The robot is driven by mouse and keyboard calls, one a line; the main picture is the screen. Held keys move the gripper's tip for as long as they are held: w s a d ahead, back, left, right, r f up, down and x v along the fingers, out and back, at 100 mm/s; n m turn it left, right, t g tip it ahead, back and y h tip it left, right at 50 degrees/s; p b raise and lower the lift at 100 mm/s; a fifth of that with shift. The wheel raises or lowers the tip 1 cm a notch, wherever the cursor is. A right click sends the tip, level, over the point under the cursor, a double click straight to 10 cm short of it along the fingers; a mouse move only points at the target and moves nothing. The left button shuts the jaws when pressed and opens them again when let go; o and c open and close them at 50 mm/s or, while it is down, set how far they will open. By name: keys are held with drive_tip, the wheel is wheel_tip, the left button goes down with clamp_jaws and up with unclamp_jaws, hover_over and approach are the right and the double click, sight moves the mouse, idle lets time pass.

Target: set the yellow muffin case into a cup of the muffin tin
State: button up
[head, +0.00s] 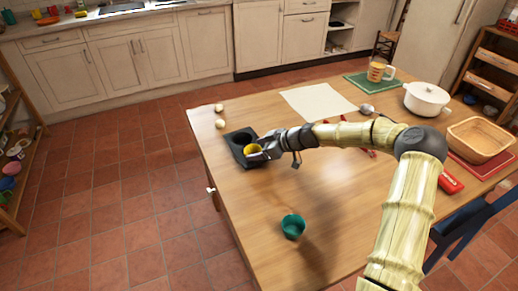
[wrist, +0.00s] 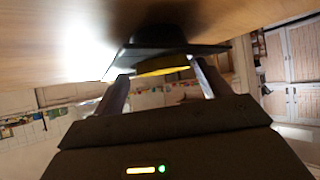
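The dark muffin tin (head: 236,139) lies flat near the left edge of the table. The yellow muffin case (head: 252,149) is at the tin's near cup, with its rim showing above the dark tin. In the wrist view the yellow case (wrist: 163,71) shows as a thin band against the dark tin (wrist: 216,49). My gripper (head: 262,151) is at the case from the right. In the wrist view my gripper's fingers (wrist: 160,76) are spread apart on either side of the yellow band, with a small gap at the left finger. The case's lower part is hidden.
A green muffin case (head: 293,226) stands alone near the table's front. Two small pale round things (head: 220,124) lie behind the tin. A cloth (head: 318,101), a white pot (head: 426,98), a mug (head: 377,72) and a basket (head: 478,140) are farther right. The front left tabletop is clear.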

drive_tip(key=shift+r, duration=0.15)
drive_tip(key=v, duration=1.2)
idle(0.3)
